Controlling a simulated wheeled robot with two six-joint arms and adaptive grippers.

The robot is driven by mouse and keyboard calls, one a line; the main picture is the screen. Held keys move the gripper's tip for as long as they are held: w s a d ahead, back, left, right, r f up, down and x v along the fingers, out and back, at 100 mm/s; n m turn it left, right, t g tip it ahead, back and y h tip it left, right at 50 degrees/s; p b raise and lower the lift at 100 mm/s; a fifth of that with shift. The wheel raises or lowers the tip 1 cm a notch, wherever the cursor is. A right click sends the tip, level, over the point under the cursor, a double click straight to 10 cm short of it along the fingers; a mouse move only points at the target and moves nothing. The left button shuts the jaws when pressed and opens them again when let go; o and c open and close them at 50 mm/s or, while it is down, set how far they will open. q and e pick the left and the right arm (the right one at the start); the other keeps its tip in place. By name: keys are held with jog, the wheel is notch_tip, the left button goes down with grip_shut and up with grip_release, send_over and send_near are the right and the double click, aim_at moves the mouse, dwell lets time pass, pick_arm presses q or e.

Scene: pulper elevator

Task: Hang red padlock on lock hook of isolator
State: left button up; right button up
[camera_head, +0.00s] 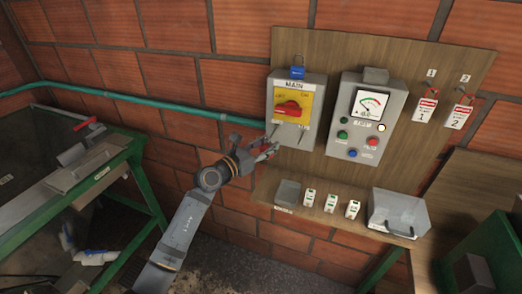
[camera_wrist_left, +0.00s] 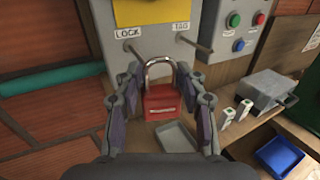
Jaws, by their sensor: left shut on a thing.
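The red padlock (camera_wrist_left: 162,101) is upright between the fingers of my left gripper (camera_wrist_left: 160,82), its silver shackle closed and facing up. My left gripper (camera_head: 267,149) is shut on it, just below the isolator (camera_head: 318,92), a grey box marked MAIN with a red rotary switch (camera_head: 289,108) on a yellow plate. In the left wrist view the lock hook (camera_wrist_left: 133,51), a thin rod under the LOCK label, is up and left of the shackle. A similar rod (camera_wrist_left: 192,42) is under the TAG label. The shackle appears apart from both rods. My right gripper is not in view.
The shelf below holds a grey tray (camera_head: 288,193), several small white-and-green items and a grey box (camera_head: 398,212).

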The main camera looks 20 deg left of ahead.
pick_arm(q)
jog(key=shift+w+f, duration=0.1)
jog(key=shift+w, duration=0.15)
jog(key=shift+w+a+b, duration=0.2)
jog(key=shift+w+b, duration=0.05)
jog(key=shift+b, duration=0.05)
jog(key=shift+w+f+b, duration=0.15)
jog(key=shift+w+b, duration=0.35)
jog(key=shift+w, duration=0.45)
jog(key=shift+w+d+f+b, duration=0.15)
jog(key=shift+w+f+b, duration=0.05)
jog(key=shift+w+b, duration=0.25)
jog(key=shift+w+f, duration=0.2)
jog(key=shift+w, duration=0.2)
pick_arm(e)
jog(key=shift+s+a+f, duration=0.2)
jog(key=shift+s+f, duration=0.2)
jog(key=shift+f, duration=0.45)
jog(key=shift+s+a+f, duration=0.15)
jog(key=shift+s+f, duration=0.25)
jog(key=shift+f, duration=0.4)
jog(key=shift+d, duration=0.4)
pick_arm(q)
jog(key=o, duration=1.3)
